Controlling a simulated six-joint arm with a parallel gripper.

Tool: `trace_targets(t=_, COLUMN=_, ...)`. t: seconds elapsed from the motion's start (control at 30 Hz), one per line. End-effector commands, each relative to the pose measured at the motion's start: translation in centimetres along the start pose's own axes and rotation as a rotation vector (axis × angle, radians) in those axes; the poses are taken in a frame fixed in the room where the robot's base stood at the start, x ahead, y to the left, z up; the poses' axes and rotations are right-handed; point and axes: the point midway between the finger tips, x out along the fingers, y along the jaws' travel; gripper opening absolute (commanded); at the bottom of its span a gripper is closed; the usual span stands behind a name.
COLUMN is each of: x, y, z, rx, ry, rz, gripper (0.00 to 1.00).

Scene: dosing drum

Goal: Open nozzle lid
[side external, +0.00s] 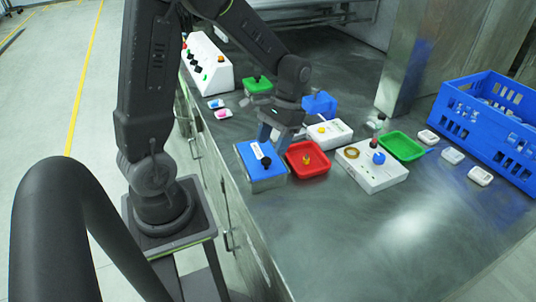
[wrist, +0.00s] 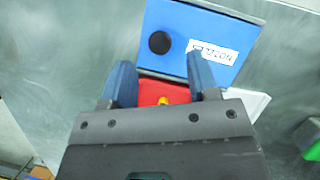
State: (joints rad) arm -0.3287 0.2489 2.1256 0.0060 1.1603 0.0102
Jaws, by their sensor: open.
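The nozzle box (side external: 268,184) has a blue lid (side external: 247,155) with a black knob (side external: 265,162) and a white label. The lid lies flat on the box and looks closed. In the wrist view the blue lid (wrist: 180,22) fills the top middle, with its black knob (wrist: 159,43) and label (wrist: 212,52). My gripper (side external: 274,138) is just behind the box in the side view, above the bench. In the wrist view my gripper (wrist: 160,75) is open and empty; the knob lies just beyond the gap between its blue fingers.
A red tray (side external: 318,168) with a yellow piece stands right beside the box. A white panel (side external: 390,181) with a blue knob, a green tray (side external: 402,146) and a blue crate (side external: 490,120) are farther right. The front right bench is clear.

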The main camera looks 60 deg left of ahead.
Motion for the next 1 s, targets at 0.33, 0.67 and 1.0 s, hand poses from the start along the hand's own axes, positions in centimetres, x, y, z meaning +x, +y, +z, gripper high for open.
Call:
trace_targets(t=0.33, x=3.9, y=0.0, z=0.0, rx=0.000, ry=0.001, rz=0.000, gripper=0.55)
trace_targets(t=0.67, x=4.1, y=0.0, z=0.0, rx=0.000, ry=0.001, rz=0.000, gripper=0.53)
trace_targets(t=1.0, x=4.1, y=0.0, z=0.0, rx=0.000, ry=0.001, rz=0.000, gripper=0.20)
